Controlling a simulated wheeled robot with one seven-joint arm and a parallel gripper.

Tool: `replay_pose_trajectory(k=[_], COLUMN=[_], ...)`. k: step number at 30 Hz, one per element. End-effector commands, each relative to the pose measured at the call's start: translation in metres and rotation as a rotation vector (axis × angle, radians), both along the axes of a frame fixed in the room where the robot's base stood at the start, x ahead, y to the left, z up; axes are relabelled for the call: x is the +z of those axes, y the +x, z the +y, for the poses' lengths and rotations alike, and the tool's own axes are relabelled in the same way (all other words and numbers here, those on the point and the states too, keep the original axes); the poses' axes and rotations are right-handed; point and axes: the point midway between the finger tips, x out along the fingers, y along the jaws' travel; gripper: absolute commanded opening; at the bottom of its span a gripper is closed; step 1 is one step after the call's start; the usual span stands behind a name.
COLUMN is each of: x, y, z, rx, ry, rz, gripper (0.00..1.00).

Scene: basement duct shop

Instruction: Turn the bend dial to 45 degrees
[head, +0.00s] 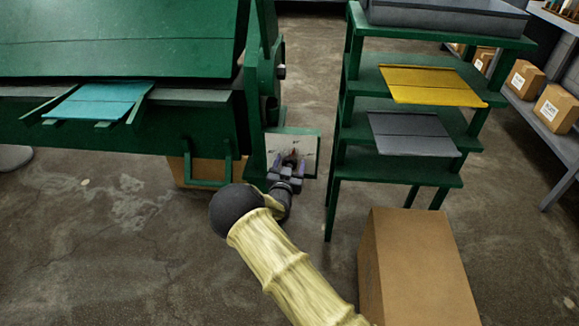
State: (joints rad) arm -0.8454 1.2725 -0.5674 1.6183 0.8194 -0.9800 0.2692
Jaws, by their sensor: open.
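The bend dial shows as a pale plate (307,145) with dark marks and a small red pointer (294,152), mounted at the right end of the green bending machine (120,45). My gripper (291,162) is open, right in front of the dial's lower middle, with its fingers around or just before the pointer area. The fingers hide part of the dial. I cannot tell whether they touch it, nor read the angle it points to.
A green shelf rack (400,172) stands to the right, holding a yellow sheet (425,84) and a grey sheet (410,133). A cardboard box (415,260) stands at front right. A teal sheet (100,101) lies on the machine. The floor at left is mostly clear.

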Motion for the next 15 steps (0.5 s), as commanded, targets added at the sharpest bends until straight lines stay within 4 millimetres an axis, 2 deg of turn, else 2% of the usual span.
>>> replay_pose_trajectory(k=[5, 11, 12, 15], x=[0.0001, 0.0000, 0.0000, -0.0001], y=[-0.0003, -0.0005, -0.0005, -0.0006], z=[0.0000, 0.0001, 0.0000, -0.0001], rx=[0.000, 0.000, 0.000, -0.001], ry=[0.000, 0.000, 0.000, -0.001], rz=[0.000, 0.000, 0.000, 0.000], gripper=[0.64, 0.25, 0.22, 0.22])
